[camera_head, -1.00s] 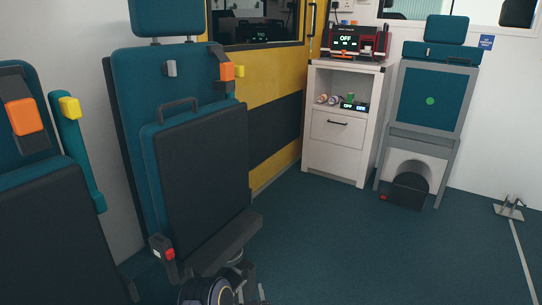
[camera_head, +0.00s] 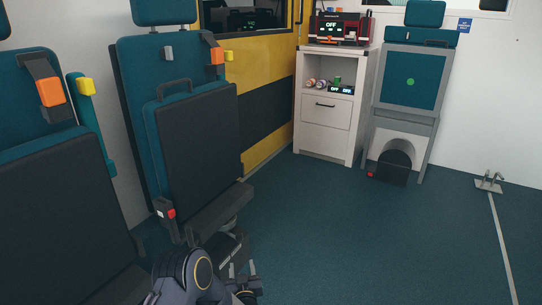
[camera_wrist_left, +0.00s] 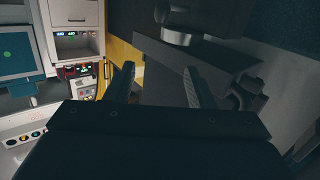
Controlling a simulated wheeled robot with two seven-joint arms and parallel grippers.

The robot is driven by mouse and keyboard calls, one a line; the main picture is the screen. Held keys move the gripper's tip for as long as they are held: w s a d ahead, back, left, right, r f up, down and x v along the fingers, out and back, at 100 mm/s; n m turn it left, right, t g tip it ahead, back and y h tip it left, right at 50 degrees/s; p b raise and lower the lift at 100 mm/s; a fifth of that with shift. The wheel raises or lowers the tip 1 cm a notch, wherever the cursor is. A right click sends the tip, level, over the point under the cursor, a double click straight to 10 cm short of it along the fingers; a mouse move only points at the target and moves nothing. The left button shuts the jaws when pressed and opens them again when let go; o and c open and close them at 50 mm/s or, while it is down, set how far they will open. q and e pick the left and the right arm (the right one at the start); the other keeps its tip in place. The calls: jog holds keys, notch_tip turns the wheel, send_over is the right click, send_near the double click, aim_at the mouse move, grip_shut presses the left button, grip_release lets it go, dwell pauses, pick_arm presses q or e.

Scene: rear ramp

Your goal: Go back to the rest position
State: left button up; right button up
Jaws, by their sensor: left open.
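My left gripper (camera_head: 242,267) is low in the head view, in front of the folded seat beside the yellow wall. The left wrist view shows its two dark fingers (camera_wrist_left: 159,88) spread apart with nothing between them. My left forearm comes in from the bottom edge of the head view. The seat's dark base shows close beyond the fingers in the wrist view; I cannot tell the exact gap. My right gripper is in neither view.
A folded teal seat (camera_head: 196,140) stands close on the left, with another seat (camera_head: 65,210) nearer. A white cabinet (camera_head: 325,138) bears a red-and-black device (camera_head: 340,29). A teal-backed chair (camera_head: 411,85) stands right of it. The dark floor (camera_head: 380,240) is clear at centre right.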

pick_arm(q)
jog(key=w+a+r+g+h, duration=0.2)
jog(key=a+r, duration=0.2)
jog(key=r, duration=0.9)
jog(key=s+a+r+g+h+p, duration=0.25)
jog(key=s+a+r, duration=0.25)
jog(key=s+r, duration=0.65)
jog(key=s+a+r+g+h+p, duration=0.1)
jog(key=s+r+g, duration=0.15)
jog(key=s, duration=1.35)
jog(key=s+a+r+g+h, duration=0.15)
jog(key=s+g, duration=0.25)
jog(key=s, duration=1.2)
notch_tip(320, 180, up, 39)
jog(key=m+p, duration=0.1)
jog(key=p, duration=3.7)
jog(key=shift+d+f+y, duration=0.15)
jog(key=shift+d+y, duration=0.05)
jog(key=shift+y, duration=0.1)
